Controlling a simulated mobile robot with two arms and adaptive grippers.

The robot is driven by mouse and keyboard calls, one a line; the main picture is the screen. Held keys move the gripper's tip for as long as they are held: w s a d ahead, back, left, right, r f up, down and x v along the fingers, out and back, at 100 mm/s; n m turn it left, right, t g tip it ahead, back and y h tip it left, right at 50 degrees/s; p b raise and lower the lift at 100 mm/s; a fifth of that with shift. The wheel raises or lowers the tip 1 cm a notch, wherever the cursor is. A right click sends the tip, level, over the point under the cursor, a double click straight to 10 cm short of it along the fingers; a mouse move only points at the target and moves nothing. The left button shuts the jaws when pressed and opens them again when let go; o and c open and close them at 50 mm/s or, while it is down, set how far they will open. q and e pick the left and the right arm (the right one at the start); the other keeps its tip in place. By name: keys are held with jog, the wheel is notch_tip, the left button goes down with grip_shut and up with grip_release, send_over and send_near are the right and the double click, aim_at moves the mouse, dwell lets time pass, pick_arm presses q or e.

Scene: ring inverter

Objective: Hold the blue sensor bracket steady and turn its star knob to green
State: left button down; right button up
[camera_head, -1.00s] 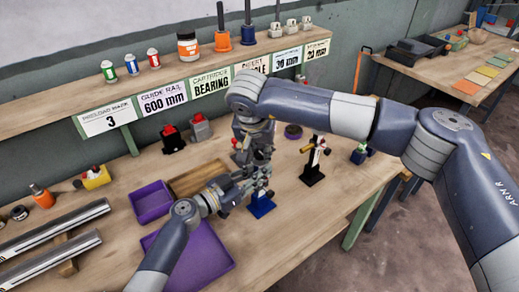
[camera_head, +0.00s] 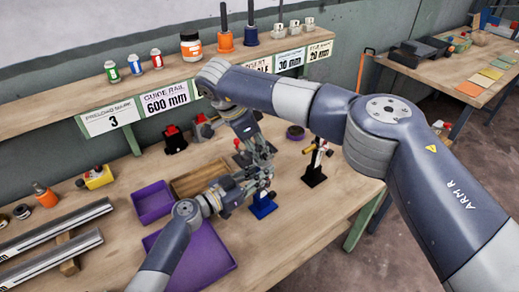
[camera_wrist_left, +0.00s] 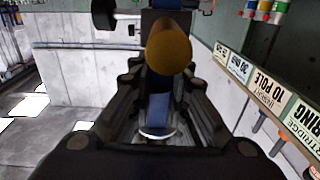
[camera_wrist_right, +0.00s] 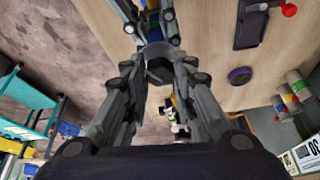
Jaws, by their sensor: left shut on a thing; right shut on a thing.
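The blue sensor bracket stands on the workbench; its blue base (camera_head: 263,208) shows below my grippers in the head view. My left gripper (camera_head: 240,190) comes in from the left and is shut on the bracket's blue post (camera_wrist_left: 158,105). A brass-coloured cylinder (camera_wrist_left: 170,48) sticks out above that post in the left wrist view. My right gripper (camera_head: 263,165) reaches down over the bracket's upper part. In the right wrist view its fingers are shut on a dark grey knob (camera_wrist_right: 158,68). The fingers hide much of the knob, and I cannot make out a green mark.
A bracket on a black base (camera_head: 314,176) stands close on the right, with a purple ring (camera_head: 295,132) behind it. Purple trays (camera_head: 190,278) and a wooden tray (camera_head: 185,188) lie to the left. A shelf (camera_head: 60,112) runs along the back. The bench front right is clear.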

jog(key=shift+w+m+g+h, duration=0.15)
jog(key=shift+m+g, duration=0.25)
jog(key=shift+m, duration=0.7)
jog(key=shift+w+m+g+h, duration=0.15)
jog(key=shift+m+g, duration=0.25)
jog(key=shift+m, duration=1)
jog(key=o, duration=1.1)
jog(key=shift+n, duration=0.5)
